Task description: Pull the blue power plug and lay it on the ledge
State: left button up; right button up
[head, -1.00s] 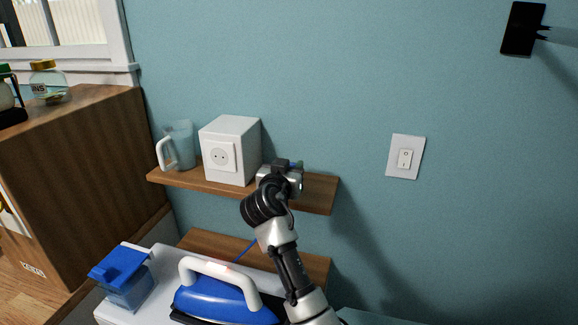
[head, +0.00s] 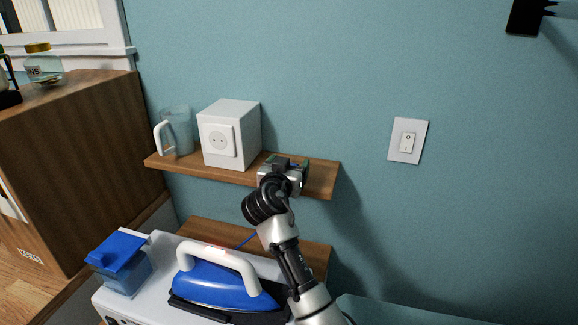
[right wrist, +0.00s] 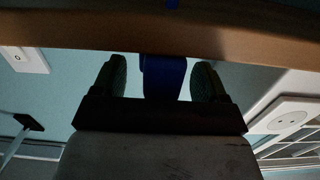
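The blue power plug (right wrist: 163,78) shows in the right wrist view between the two fingers of my right gripper (right wrist: 160,80). In the head view my right gripper (head: 290,165) is low over the right part of the wooden ledge (head: 322,180) and mostly hides the plug. Whether the plug bears on the ledge is hard to tell. The socket (head: 219,141) on the white box is empty. My left gripper is not in view.
A clear pitcher (head: 178,130) stands left of the white box (head: 240,130) on the ledge. Below are a blue iron (head: 225,285), a blue-lidded container (head: 120,265) and a lower shelf (head: 205,232). A light switch (head: 408,141) is on the wall to the right.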

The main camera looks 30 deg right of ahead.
jog(key=shift+s+a+f, duration=0.15)
jog(key=shift+s+a, duration=0.1)
jog(key=shift+a, duration=0.05)
jog(key=b+v, duration=0.3)
jog(key=v, duration=0.7)
jog(key=shift+b, duration=0.35)
